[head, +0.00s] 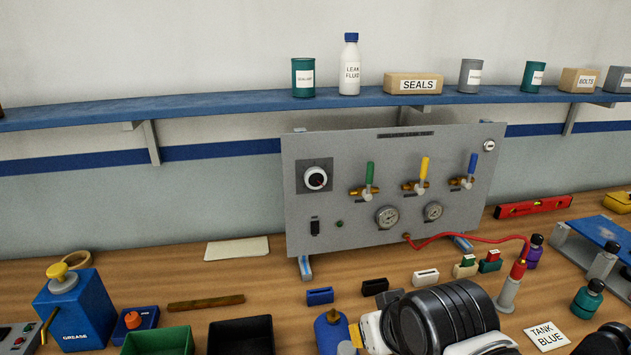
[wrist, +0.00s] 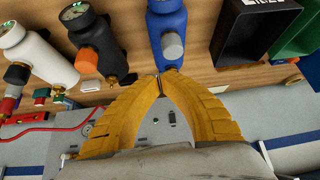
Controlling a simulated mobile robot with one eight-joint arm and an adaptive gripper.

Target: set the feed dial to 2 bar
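A grey upright panel (head: 400,215) stands at the back of the bench in the head view. At its upper left is a round black-and-white dial (head: 316,179) on a dark square plate; its setting is too small to read. Two gauges sit lower on the panel, a left one (head: 387,217) and a right one (head: 433,211). My gripper (wrist: 160,78) shows in the wrist view as two yellow fingers with tips drawn together and nothing seen between them. It is apart from the dial, above the bench near a blue bottle (wrist: 169,30).
Three valves with green (head: 370,173), yellow (head: 424,168) and blue (head: 473,164) handles stick out of the panel. A red hose (head: 470,238) runs from its lower edge. A blue shelf (head: 220,106) hangs above. Green (head: 160,341) and black (head: 241,336) bins stand in front.

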